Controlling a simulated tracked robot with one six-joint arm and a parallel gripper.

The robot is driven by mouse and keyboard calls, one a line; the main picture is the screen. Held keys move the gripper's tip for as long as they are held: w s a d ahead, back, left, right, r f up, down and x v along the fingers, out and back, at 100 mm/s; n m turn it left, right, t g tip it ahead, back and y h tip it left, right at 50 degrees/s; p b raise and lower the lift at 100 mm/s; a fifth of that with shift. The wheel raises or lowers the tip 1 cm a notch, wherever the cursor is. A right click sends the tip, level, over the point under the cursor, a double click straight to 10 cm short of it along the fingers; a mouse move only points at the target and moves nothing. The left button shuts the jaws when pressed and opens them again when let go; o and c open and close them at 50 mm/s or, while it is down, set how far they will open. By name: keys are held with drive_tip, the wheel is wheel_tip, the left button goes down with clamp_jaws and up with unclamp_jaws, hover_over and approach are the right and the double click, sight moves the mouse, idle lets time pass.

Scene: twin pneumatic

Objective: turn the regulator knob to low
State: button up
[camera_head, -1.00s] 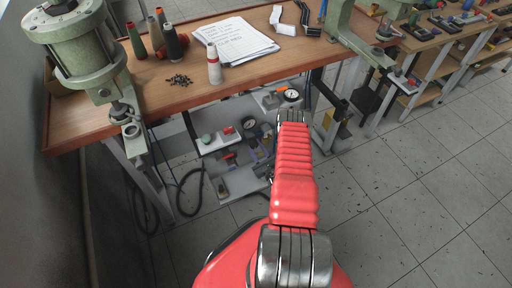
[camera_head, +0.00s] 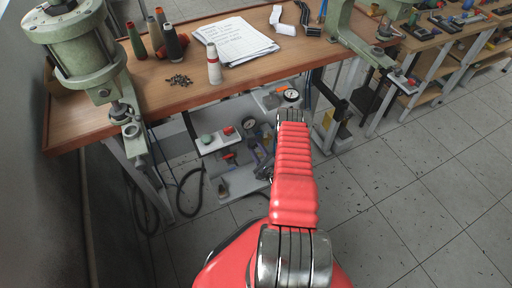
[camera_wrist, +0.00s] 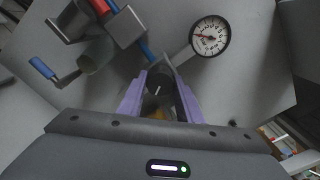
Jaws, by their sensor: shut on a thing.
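The regulator knob (camera_wrist: 158,82) is a dark round cap with a pale mark line in the wrist view. My gripper (camera_wrist: 160,88) has two purple fingers, one at each side of the knob, and is shut on it. A white-faced gauge (camera_wrist: 210,36) stands to the knob's upper right, its needle pointing roughly left. A low setting mark cannot be made out.
In the head view the wooden bench top (camera_head: 120,108) overhangs the panel (camera_head: 235,180). The tiled floor (camera_head: 420,190) to the right is clear.

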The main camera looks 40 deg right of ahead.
drive_tip(key=n, duration=0.4)
drive_tip(key=shift+n, duration=0.3)
drive_tip(key=n, duration=0.3)
drive_tip(key=shift+a+n, duration=0.1)
drive_tip(key=shift+n, duration=0.2)
drive_tip(key=n, duration=0.4)
drive_tip(key=shift+n, duration=0.3)
drive_tip(key=n, duration=0.3)
drive_tip(key=shift+a+n, duration=0.1)
drive_tip(key=shift+n, duration=0.2)
drive_tip(key=n, duration=1.3)
drive_tip(key=shift+f, duration=0.1)
drive_tip(key=shift+s, duration=0.1)
drive_tip(key=o, duration=1)
